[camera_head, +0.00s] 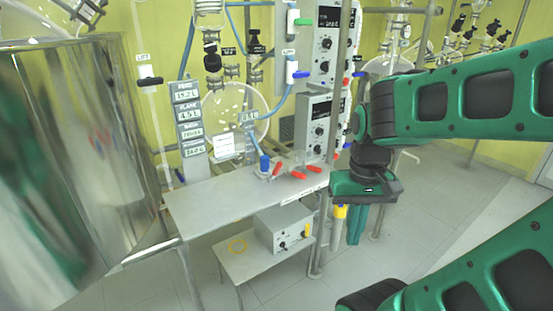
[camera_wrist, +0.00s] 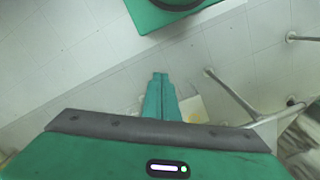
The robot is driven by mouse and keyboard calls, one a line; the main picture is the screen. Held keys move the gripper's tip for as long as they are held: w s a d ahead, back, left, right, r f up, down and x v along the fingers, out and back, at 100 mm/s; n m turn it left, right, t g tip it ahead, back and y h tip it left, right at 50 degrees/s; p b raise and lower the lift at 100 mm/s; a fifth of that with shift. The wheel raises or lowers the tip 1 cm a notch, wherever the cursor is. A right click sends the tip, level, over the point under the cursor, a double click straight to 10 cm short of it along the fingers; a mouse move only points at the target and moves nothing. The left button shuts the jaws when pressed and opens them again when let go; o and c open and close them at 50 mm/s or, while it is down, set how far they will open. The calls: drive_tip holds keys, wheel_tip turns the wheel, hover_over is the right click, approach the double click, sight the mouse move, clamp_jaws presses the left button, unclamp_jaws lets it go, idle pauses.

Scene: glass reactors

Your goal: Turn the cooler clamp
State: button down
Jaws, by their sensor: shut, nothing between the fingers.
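My gripper (camera_head: 353,241) points down beside the front right leg of the metal table. Its green fingers are together and empty. They also show shut in the wrist view (camera_wrist: 160,77), over pale floor. I cannot tell for certain which part is the cooler clamp. Several small red handles, such as one red handle (camera_head: 298,175), sit at the right end of the table top, left of and above my gripper. A blue-topped fitting (camera_head: 264,162) stands beside them. My gripper is apart from these. No clamp shows in the wrist view.
The metal table (camera_head: 215,203) has a clear front left part. A grey box (camera_head: 284,228) stands on a low stand below. A large shiny vessel (camera_head: 75,150) fills the left. Upright posts, control boxes (camera_head: 318,118) and a round glass flask (camera_head: 235,108) stand behind. Open floor lies right.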

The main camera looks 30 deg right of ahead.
drive_tip(key=w+d+r, duration=0.3)
drive_tip(key=w+r, duration=0.2)
drive_tip(key=w, duration=0.5)
drive_tip(key=n+t+y, duration=0.1)
drive_tip(key=n+t, duration=0.1)
drive_tip(key=t, duration=0.2)
hover_over(275, 169)
drive_tip(key=w+d, duration=0.4)
drive_tip(key=w, duration=0.1)
wheel_tip(275, 169, down, 8)
drive_tip(key=s, duration=0.1)
drive_tip(key=s+a+f, duration=0.1)
drive_tip(key=s, duration=0.1)
drive_tip(key=shift+s+a+f, duration=0.15)
drive_tip(key=shift+s+f, duration=0.15)
drive_tip(key=shift+f, duration=0.05)
